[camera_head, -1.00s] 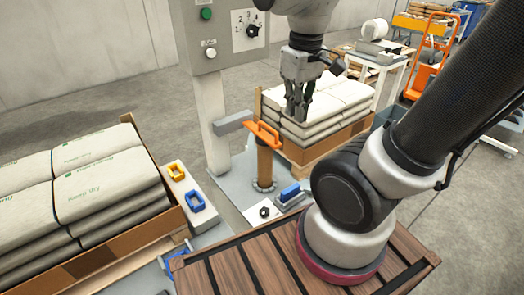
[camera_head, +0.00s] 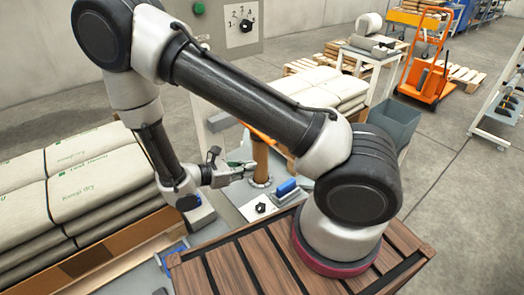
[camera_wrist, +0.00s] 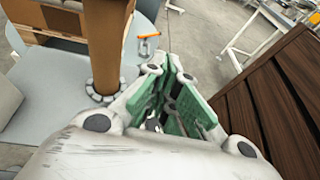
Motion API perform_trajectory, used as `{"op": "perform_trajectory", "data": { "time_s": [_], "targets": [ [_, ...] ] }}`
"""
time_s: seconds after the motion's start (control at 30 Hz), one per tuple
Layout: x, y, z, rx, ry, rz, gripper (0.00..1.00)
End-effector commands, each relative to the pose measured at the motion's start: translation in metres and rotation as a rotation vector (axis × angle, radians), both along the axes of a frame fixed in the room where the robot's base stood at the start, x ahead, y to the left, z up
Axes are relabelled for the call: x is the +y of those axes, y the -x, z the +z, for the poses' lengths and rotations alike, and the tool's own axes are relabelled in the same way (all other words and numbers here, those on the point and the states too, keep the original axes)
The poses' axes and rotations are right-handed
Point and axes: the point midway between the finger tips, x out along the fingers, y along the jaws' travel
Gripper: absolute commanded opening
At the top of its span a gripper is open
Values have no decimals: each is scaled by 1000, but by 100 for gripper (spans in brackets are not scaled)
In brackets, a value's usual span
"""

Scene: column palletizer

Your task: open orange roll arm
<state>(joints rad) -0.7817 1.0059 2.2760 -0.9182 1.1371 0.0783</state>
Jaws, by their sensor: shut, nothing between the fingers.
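The orange roll arm (camera_head: 257,132) shows only as a small orange strip at the top of the brown roll post (camera_head: 260,160); my own arm hides most of it. The post stands upright on a round flanged foot. My gripper (camera_head: 252,168) is shut and empty, pointing right, just left of the post's lower half in the head view. I cannot tell whether it touches the post. In the wrist view, the green-padded fingers (camera_wrist: 176,68) are together, and the brown post (camera_wrist: 105,45) rises left of them.
A blue-handled item (camera_head: 286,188) and a black knob (camera_head: 261,208) lie right of my gripper. The control panel (camera_head: 225,25) stands behind. A grey bin (camera_head: 392,125) is at right.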

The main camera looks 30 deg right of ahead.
Motion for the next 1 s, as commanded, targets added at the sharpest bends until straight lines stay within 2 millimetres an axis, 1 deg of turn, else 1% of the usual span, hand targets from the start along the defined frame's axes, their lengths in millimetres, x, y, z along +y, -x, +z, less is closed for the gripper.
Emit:
{"op": "perform_trajectory", "data": {
  "time_s": [0.03, 0.1, 0.17, 0.27, 0.37, 0.6, 0.73, 0.8, 0.9, 1.0],
  "targets": [
    [8, -14, 3, -16, -5, 42, 0],
    [13, -25, 4, -26, -4, 83, 0],
    [12, -29, 5, -30, 1, 99, 0],
    [4, -31, 3, -38, 7, 97, 0],
    [-11, -33, -2, -36, 6, 94, 0],
    [-59, -41, -19, -36, 5, 91, 0],
    [-83, -46, -28, -36, 5, 90, 0],
    [-79, -48, -12, -44, 2, 96, 0],
    [-79, -47, 1, -40, 3, 96, 0],
    [-79, -47, 9, -40, 3, 96, 0]
  ]
}}
